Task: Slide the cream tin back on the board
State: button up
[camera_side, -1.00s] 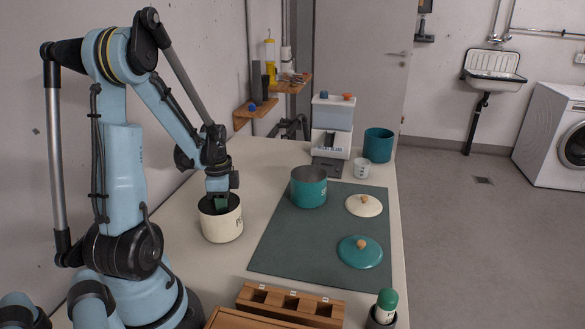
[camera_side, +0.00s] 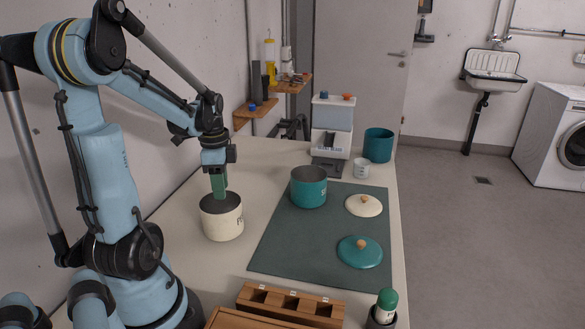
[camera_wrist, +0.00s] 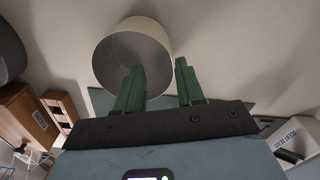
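The cream tin (camera_side: 222,222) stands upright and open on the pale bench top, left of the dark green board (camera_side: 318,262) and apart from it. It also shows in the wrist view, where its cream wall (camera_wrist: 160,32) and grey inside are visible. My gripper (camera_side: 221,197) is above the tin's mouth, with its green fingertips around rim height. The left finger overlaps the tin's opening in that view; whether either finger touches the tin cannot be told.
On the board are a teal tin (camera_side: 309,190), a cream lid (camera_side: 363,206) and a teal lid (camera_side: 359,253). A wooden block with square holes (camera_side: 290,302) lies at the front. A white cup (camera_side: 361,169) and teal canister (camera_side: 377,146) stand behind. The board's near left is bare.

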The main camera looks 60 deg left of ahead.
jog(key=shift+r, duration=2.6)
jog(key=w+d+n+t, duration=0.2)
jog(key=w+d+t, duration=0.1)
jog(key=d, duration=0.9)
jog(key=w+d+n+t, duration=0.3)
jog(key=w+d+t, duration=0.1)
jog(key=d, duration=0.8)
jog(key=shift+w+d+r, duration=0.3)
jog(key=shift+w+d, duration=0.1)
